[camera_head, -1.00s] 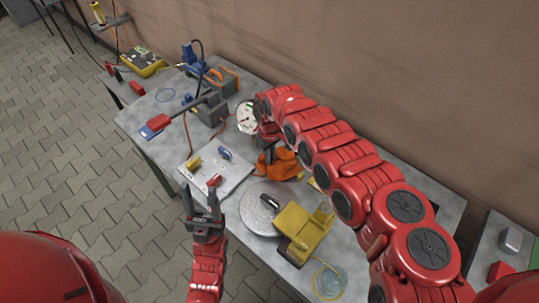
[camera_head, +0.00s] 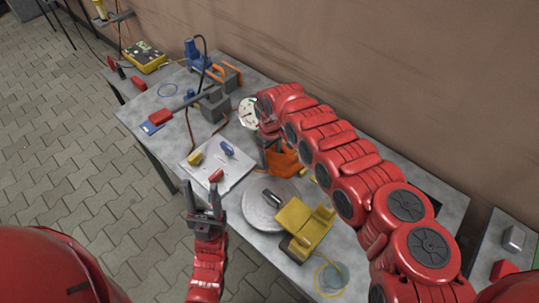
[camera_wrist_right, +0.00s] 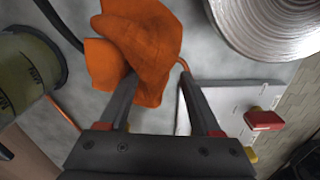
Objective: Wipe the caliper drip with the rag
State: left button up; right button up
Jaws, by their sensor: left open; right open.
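The orange rag (camera_head: 285,162) lies crumpled on the table beside the brake disc (camera_head: 254,214); it also shows in the right wrist view (camera_wrist_right: 150,45). A yellow block, apparently the caliper (camera_head: 305,222), sits at the disc's right edge. I cannot make out the drip for certain. My left gripper (camera_head: 206,208) is open and empty, in front of the table's near edge.
A white tray (camera_head: 232,172) with small yellow, blue and red parts lies left of the disc. A grey vise-like block (camera_head: 213,104) stands further left.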

jog(key=shift+w+d, duration=0.25)
jog(key=shift+d, duration=0.15)
jog(key=c, duration=0.6)
jog(key=shift+d+f, duration=0.1)
jog(key=shift+d, duration=0.05)
jog(key=c, duration=0.4)
jog(key=shift+a, duration=0.2)
grip_shut()
jog(key=shift+a+f, duration=0.1)
